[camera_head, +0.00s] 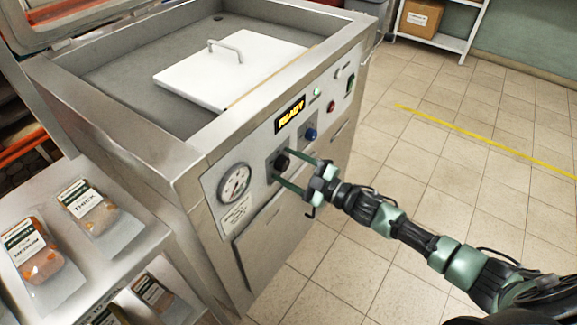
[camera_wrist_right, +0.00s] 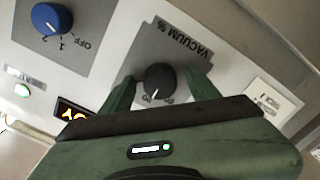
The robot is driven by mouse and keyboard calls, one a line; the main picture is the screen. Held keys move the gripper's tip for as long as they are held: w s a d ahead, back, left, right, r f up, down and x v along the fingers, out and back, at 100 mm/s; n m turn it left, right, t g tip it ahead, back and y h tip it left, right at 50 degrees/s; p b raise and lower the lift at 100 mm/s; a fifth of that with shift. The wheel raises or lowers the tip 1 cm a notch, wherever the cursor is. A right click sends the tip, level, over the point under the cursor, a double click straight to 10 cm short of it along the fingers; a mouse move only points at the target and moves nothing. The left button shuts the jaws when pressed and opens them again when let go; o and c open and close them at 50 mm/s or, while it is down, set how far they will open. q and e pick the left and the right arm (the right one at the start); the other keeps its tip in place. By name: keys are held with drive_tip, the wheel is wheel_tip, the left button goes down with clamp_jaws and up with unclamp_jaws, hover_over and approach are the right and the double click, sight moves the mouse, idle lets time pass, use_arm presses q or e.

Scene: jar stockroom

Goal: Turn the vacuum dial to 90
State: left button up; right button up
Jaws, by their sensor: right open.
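The vacuum dial (camera_head: 281,162) is a black knob on the front panel of the steel vacuum machine (camera_head: 255,140). In the right wrist view the dial (camera_wrist_right: 159,82) sits on a dark grey plate (camera_wrist_right: 172,47) lettered "VACUUM %", seen upside down; the numbers by its pointer are too small to read surely. My right gripper (camera_head: 283,170) is open, with one finger on each side of the dial. In the right wrist view the fingers (camera_wrist_right: 159,92) stand apart around the knob; I cannot tell whether they touch it. My left gripper is not in view.
A blue knob (camera_head: 311,134), a lit "READY" display (camera_head: 290,115) and a round gauge (camera_head: 234,184) are close to the dial. A shelf (camera_head: 150,240) with labelled food packs stands at the left. The tiled floor (camera_head: 470,170) at the right is clear.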

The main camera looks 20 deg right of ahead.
drive_tip(key=shift+s+d, duration=0.1)
drive_tip(key=v, duration=0.7)
drive_tip(key=shift+s+d, duration=0.15)
drive_tip(key=shift+s, duration=0.1)
